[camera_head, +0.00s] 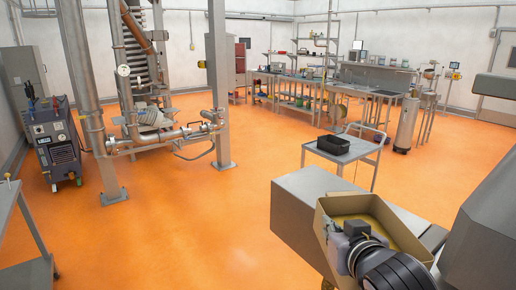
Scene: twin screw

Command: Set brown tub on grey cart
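The brown tub (408,238) is at the lower right of the head view, close to me, with its open top facing up and a yellowish inside. My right gripper (353,232) is at its near wall and appears shut on it; the fingertips are partly hidden. I cannot tell whether the tub's underside touches anything. The grey cart (341,156) stands farther off, beyond the tub, with a flat top and a raised handle frame at its right. My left gripper is not in view.
A large grey box-shaped body (300,212) is beside the tub. Orange floor (205,225) is open at left. Steel posts and pipes stand farther back.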

